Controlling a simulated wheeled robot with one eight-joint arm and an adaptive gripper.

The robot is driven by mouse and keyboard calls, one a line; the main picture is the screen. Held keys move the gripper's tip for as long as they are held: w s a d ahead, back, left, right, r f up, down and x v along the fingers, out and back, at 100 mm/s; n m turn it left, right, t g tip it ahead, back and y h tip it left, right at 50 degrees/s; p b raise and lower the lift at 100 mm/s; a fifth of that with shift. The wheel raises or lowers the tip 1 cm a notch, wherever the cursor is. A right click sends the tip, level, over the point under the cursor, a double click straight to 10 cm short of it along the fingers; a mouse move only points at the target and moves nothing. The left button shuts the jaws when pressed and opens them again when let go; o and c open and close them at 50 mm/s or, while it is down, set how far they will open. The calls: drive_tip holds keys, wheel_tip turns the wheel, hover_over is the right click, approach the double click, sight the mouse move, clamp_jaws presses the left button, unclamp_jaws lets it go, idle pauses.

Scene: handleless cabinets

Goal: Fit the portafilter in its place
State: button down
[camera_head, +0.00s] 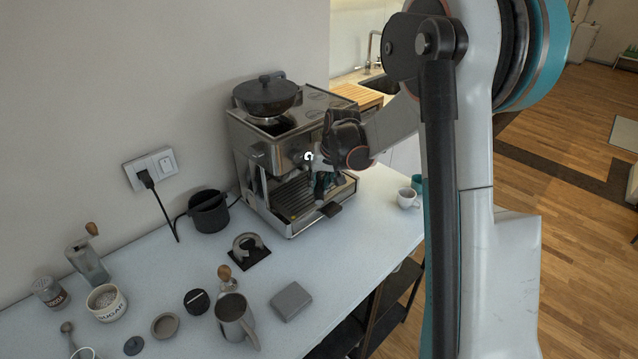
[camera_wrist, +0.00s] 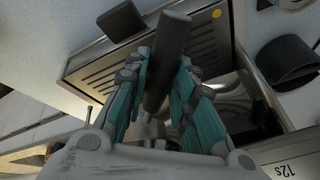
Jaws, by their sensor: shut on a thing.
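The silver espresso machine (camera_head: 262,155) stands against the wall, its drip tray (camera_head: 290,198) at its lower front. My gripper (camera_head: 325,182) is in front of the machine, above the tray and below the machine's upper part. In the wrist view, my gripper (camera_wrist: 166,65) has its teal-padded fingers closed around the dark handle of the portafilter (camera_wrist: 170,42). A metal neck shows at the handle's lower end. The portafilter's head is hidden behind the fingers and wrist. I cannot tell whether it touches the machine's group.
A black pan (camera_head: 266,97) sits on the machine. A black bin (camera_head: 208,211), a dark stand (camera_head: 249,251), a metal pitcher (camera_head: 235,318) and a grey block (camera_head: 291,301) are on the counter. A white cup (camera_head: 406,199) is right of the machine. A cord runs along the wall.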

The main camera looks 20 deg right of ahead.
drive_tip(key=shift+r+p, duration=0.4)
drive_tip(key=shift+r, duration=0.85)
idle(1.4)
drive_tip(key=shift+s+d+n+y, duration=0.15)
drive_tip(key=shift+d+n+y, duration=0.1)
drive_tip(key=shift+d+n, duration=0.45)
drive_tip(key=shift+s+d+n+y, duration=0.1)
drive_tip(key=shift+d+n+y, duration=0.15)
drive_tip(key=shift+d+n, duration=0.4)
idle(1.2)
drive_tip(key=shift+d+n, duration=0.25)
drive_tip(key=shift+d, duration=0.05)
drive_tip(key=shift+d+n+g+b, duration=0.25)
drive_tip(key=shift+n+g+b, duration=0.05)
idle(0.4)
drive_tip(key=shift+d+y, duration=0.3)
drive_tip(key=shift+d+n, duration=0.8)
drive_tip(key=shift+n, duration=0.3)
idle(0.4)
